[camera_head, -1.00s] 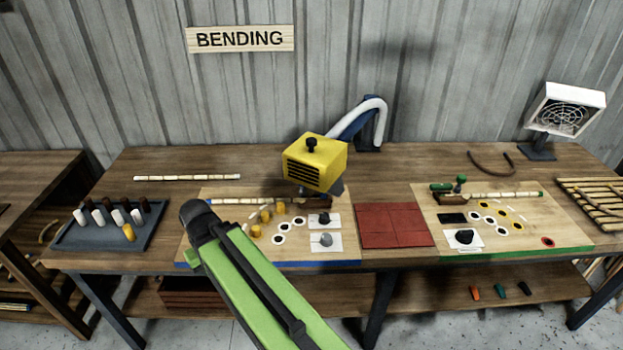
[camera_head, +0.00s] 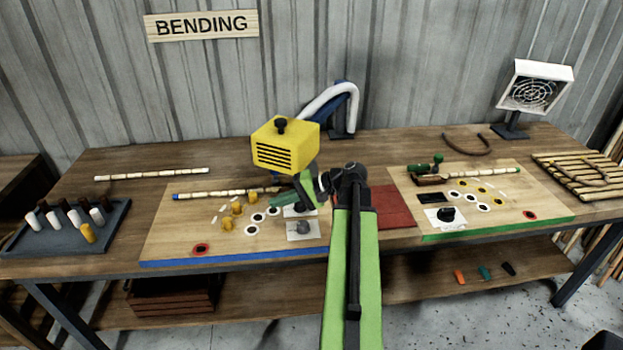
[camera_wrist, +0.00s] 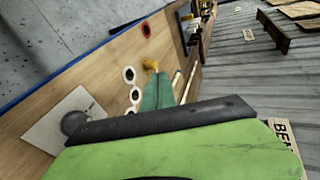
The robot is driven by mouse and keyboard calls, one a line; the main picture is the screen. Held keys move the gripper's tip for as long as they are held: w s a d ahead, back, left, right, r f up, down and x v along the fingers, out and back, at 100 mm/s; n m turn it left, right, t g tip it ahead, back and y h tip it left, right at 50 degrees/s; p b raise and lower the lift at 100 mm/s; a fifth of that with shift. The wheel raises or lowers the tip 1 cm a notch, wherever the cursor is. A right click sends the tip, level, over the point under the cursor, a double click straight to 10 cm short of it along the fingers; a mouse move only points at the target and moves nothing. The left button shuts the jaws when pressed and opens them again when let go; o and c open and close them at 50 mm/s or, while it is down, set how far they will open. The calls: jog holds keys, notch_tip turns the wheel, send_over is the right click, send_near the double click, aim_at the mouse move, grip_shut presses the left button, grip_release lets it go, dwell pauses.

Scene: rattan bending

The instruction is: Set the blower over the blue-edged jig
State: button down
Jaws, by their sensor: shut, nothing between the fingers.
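The blower (camera_head: 285,145) is a yellow box with black slots and a black knob on top. It is carried on a blue arm with a white hose and hangs above the back right part of the blue-edged jig (camera_head: 170,235). Exactly how far it overlaps the board I cannot tell. My gripper (camera_head: 288,198) is shut and empty, low over the jig's right part, in front of and below the blower. It hides part of the white cards there. The wrist view shows my gripper's green tip (camera_wrist: 156,92) over the board; the blower is not clear there.
The jig holds a rattan pole (camera_head: 225,192), yellow pegs (camera_head: 237,208) and ringed holes. A red tile pad (camera_head: 393,207) and the green-edged jig (camera_head: 480,228) lie to the right. A peg tray (camera_head: 70,245) is at left. A fan-like panel (camera_head: 533,90) stands back right.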

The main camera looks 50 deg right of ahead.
jog(key=s+d+r+m+t+h+b, duration=0.1)
jog(key=s+d+r+t, duration=0.1)
jog(key=s+d, duration=0.3)
jog(key=s+d+r+m+t+b, duration=0.1)
jog(key=s+d+m+t, duration=0.15)
jog(key=d, duration=0.45)
jog(key=t+h, duration=0.2)
jog(key=t, duration=0.1)
send_near(301, 163)
jog(key=shift+y, duration=0.3)
jog(key=x, duration=0.6)
jog(key=shift+w+b, duration=0.3)
jog(key=shift+w, duration=0.15)
jog(key=shift+w+m, duration=0.15)
jog(key=shift+m, duration=0.1)
